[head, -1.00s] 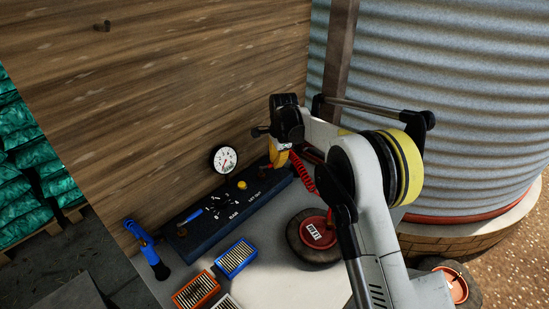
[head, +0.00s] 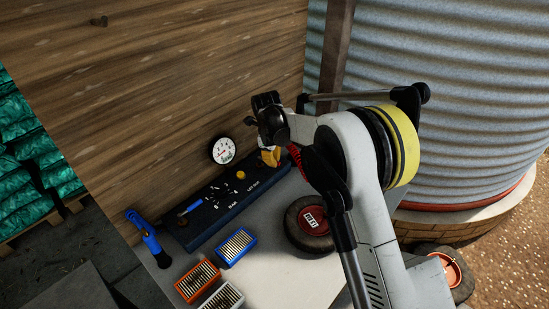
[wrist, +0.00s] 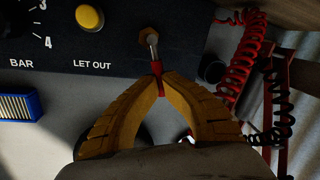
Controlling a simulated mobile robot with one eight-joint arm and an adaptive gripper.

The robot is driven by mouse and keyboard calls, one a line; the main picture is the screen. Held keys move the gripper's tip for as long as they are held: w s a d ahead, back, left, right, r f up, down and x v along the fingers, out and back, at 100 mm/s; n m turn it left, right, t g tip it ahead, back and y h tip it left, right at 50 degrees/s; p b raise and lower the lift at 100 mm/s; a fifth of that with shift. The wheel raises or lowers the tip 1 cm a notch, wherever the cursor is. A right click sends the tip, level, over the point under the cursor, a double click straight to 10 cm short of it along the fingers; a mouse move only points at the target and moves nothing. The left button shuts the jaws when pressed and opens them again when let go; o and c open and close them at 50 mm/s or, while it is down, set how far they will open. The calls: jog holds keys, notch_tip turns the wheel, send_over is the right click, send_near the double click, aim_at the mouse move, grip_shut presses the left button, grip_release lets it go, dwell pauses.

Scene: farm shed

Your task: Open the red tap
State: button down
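The red tap (wrist: 157,68) is a small red lever on a metal stem, coming from a brass hex nut (wrist: 150,36) on the dark panel in the wrist view. My gripper (wrist: 158,77) has its yellow fingertips together around the red lever, with the lever showing between them. The fingers hide part of the lever. In the head view my gripper (head: 270,157) is at the right end of the dark panel (head: 207,222), and the tap itself is hidden behind it and the arm.
Beside the tap are a yellow button (wrist: 89,18) and a coiled red hose (wrist: 243,62). A pressure gauge (head: 222,151) stands behind the panel.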

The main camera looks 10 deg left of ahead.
jog(key=shift+s+f+m, duration=0.1)
jog(key=shift+s+m, duration=0.15)
jog(key=shift+m, duration=0.15)
jog(key=c, duration=1.4)
grip_release()
jog(key=shift+w, duration=0.1)
jog(key=shift+c, duration=0.2)
notch_tip(320, 180, up, 12)
jog(key=s, duration=0.2)
jog(key=shift+s+a, duration=0.15)
jog(key=shift+a, duration=0.15)
jog(key=shift+d, duration=0.1)
